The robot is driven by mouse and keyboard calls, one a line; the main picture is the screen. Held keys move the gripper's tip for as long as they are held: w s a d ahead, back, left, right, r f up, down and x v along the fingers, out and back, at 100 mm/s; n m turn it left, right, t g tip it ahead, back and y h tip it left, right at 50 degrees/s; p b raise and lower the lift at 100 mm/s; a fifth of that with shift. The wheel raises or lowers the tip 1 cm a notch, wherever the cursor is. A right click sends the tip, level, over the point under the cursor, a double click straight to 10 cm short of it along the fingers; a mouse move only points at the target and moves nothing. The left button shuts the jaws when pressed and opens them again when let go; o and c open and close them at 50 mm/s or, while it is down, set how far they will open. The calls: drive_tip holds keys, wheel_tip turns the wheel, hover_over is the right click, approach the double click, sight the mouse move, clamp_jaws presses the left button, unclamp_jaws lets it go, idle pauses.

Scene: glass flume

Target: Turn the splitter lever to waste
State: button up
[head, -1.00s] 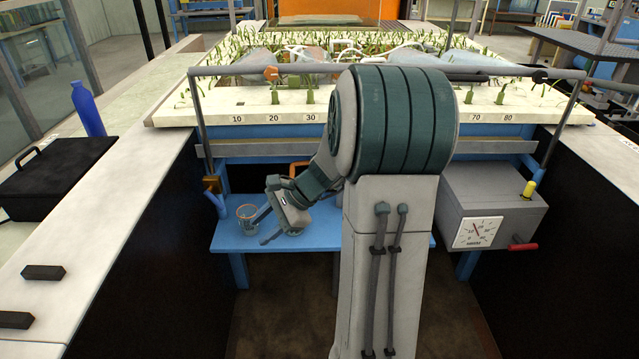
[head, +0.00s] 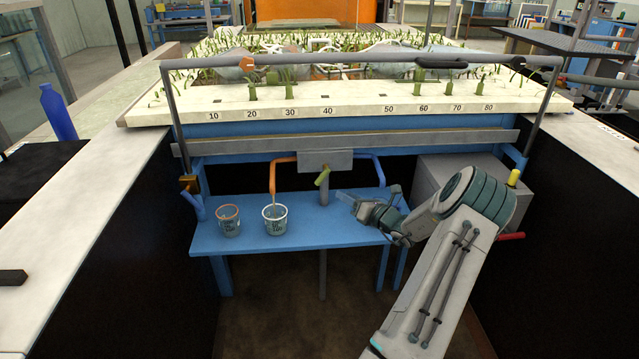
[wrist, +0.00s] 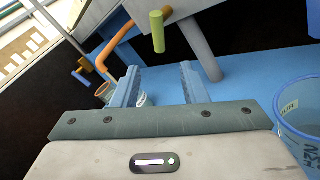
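The splitter is a grey box (head: 325,160) above the blue bench, with an orange pipe (head: 273,175) leaving to the left and a blue pipe (head: 380,168) to the right. No marking for waste is readable. My gripper (head: 346,198) is right of and below the handle, apart from it. In the wrist view its two fingers (wrist: 160,88) are spread with nothing between them.
On the blue bench (head: 325,232) stand an orange-rimmed cup (head: 228,221) and a white-rimmed cup (head: 275,219) below the orange pipe's end. A blue-rimmed bucket (wrist: 300,128) is close at the right in the wrist view. A grey post (wrist: 196,45) stands behind the handle.

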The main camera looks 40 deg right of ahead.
sight(319, 185)
drive_tip(key=w, duration=0.4)
drive_tip(key=w+a, duration=0.1)
drive_tip(key=w, duration=0.7)
drive_tip(key=shift+w+a, duration=0.15)
drive_tip(key=shift+a, duration=0.2)
clamp_jaws()
